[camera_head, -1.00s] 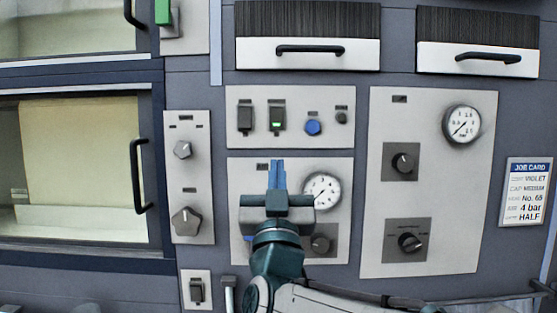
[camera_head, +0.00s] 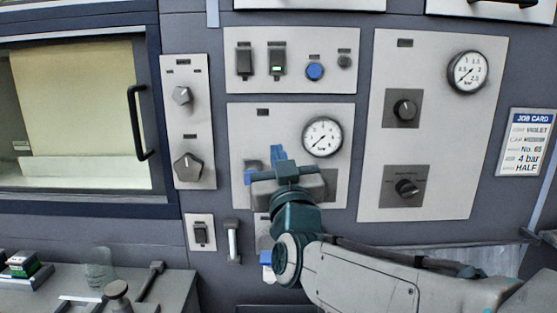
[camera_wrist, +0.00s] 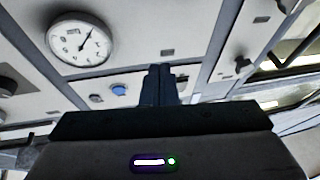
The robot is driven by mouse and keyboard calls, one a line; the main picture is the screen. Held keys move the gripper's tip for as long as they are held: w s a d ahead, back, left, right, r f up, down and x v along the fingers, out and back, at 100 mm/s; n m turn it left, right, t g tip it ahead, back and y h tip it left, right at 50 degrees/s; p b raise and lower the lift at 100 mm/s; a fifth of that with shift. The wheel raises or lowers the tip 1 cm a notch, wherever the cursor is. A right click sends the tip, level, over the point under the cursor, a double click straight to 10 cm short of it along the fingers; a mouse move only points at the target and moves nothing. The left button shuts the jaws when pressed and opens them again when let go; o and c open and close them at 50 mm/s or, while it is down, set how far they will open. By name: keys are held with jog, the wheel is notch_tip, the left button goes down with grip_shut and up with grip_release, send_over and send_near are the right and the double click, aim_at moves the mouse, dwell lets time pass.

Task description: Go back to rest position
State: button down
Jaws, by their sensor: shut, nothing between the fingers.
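My gripper (camera_head: 277,154) is in front of the lower middle panel (camera_head: 240,118) in the head view, left of that panel's round gauge (camera_head: 322,137). Its two blue fingers are together with nothing between them. In the wrist view the shut fingers (camera_wrist: 159,84) point up the picture, toward the panels. The gauge also shows there (camera_wrist: 80,39), at the upper left. My gripper and arm hide part of the lower middle panel, including most of a knob right of the fingers. I cannot tell the exact gap between fingertips and panel.
A windowed door with a black handle (camera_head: 138,122) is at left. Switches and a blue button (camera_head: 315,71) sit above. A right panel has a gauge (camera_head: 467,72) and knobs. A job card (camera_head: 525,142) hangs far right. A bench (camera_head: 180,290) holds a glass (camera_head: 98,268) and tools.

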jog(key=s+d+f+g+h+p, duration=0.1)
jog(key=s+d+f+g+p, duration=0.15)
jog(key=f+g, duration=0.35)
jog(key=s+d+f+m+g+h+p, duration=0.1)
jog(key=s+d+f+g, duration=0.25)
jog(key=f, duration=0.35)
jog(key=s+d+f+g+p, duration=0.1)
jog(key=s+d+f+g, duration=0.25)
jog(key=f, duration=0.35)
jog(key=s+d+f+m+g+h, duration=0.1)
jog(key=s+d+f+g, duration=0.1)
jog(key=s, duration=0.3)
jog(key=s+d+f+m+g+p, duration=0.1)
jog(key=s+d+g, duration=0.2)
jog(key=s+g, duration=0.1)
jog(key=shift+s+d+f+h+p, duration=0.3)
jog(key=shift+s+f+h, duration=0.05)
jog(key=shift+h, duration=0.05)
